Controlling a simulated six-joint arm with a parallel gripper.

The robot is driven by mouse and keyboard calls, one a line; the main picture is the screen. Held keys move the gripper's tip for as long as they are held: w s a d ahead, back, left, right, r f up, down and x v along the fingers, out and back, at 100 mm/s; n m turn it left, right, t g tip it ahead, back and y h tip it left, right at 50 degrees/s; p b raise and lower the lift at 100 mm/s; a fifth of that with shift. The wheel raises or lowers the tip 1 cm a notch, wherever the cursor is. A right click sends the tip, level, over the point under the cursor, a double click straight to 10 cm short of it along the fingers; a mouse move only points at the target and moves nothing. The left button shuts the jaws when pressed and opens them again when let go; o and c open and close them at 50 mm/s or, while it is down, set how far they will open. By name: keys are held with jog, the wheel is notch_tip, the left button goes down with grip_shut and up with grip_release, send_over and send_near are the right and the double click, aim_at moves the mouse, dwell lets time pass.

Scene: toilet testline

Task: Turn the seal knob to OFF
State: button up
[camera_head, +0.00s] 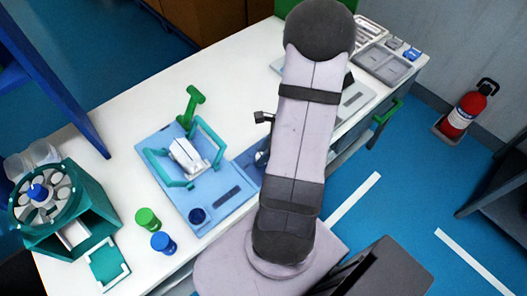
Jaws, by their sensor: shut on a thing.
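A blue test fixture (224,204) lies on the white bench, with a white part (188,155) between its teal handles (210,143). A dark blue round knob (197,215) sits at its near end; I cannot tell whether this is the seal knob, and no OFF mark is readable. My large grey arm stands over the bench right of the fixture. Its upper link hides what lies behind it. Small dark metal parts peek out at the link's left edge, beside the fixture's right side. My gripper's fingers and anything they hold are hidden there.
A green lever (190,105) rises at the fixture's far end. A green knob (148,219) and a blue knob (162,243) stand left of it. A teal carousel (73,212) is at far left. Grey trays (385,64) are at back right. The bench's back left is clear.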

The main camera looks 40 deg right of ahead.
jog(key=n+p, duration=0.1)
jog(key=n, duration=0.1)
jog(key=n+g+y+p, duration=0.1)
jog(key=n, duration=0.1)
jog(key=shift+w+d+r, duration=0.1)
jog(key=shift+w, duration=0.1)
jog(key=n+g, duration=0.1)
jog(key=n, duration=0.1)
jog(key=n+g+p, duration=0.1)
jog(key=n, duration=0.1)
jog(key=shift+w+n+y, duration=0.15)
jog(key=shift+n+y, duration=0.15)
jog(key=shift+n, duration=0.1)
jog(key=n+g, duration=0.1)
jog(key=n, duration=0.1)
jog(key=n+g, duration=0.1)
jog(key=n, duration=0.2)
jog(key=shift+w, duration=0.15)
jog(key=shift+w+n+g+h, duration=0.1)
jog(key=shift+n+g+h, duration=0.25)
jog(key=shift+n, duration=0.75)
jog(key=shift+n+g+h, duration=0.25)
jog(key=shift+n+h, duration=0.1)
jog(key=shift+n, duration=0.75)
jog(key=o, duration=1)
jog(key=shift+o, duration=0.2)
